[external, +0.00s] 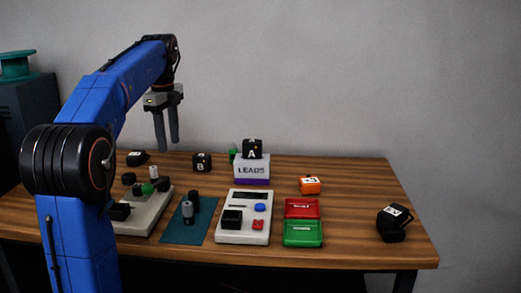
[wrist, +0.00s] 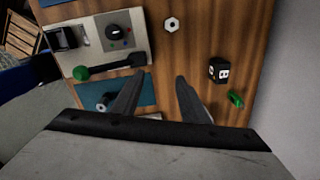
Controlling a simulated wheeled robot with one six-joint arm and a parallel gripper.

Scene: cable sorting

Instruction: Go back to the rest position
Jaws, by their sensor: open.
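My gripper (external: 167,132) hangs open and empty above the back left part of the wooden table in the external view. In the wrist view its two fingers (wrist: 158,98) point over the table, apart, with nothing between them. My blue arm reaches up from the left foreground and bends down at the wrist. The panel also shows in the wrist view (wrist: 89,50).
A LEADS box (external: 252,171) with a black block A (external: 252,148) on top stands at the back. A white device (external: 240,236), red and green bins (external: 303,242), an orange block (external: 310,185) and a black block (external: 393,222) lie to the right. Air above the table is clear.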

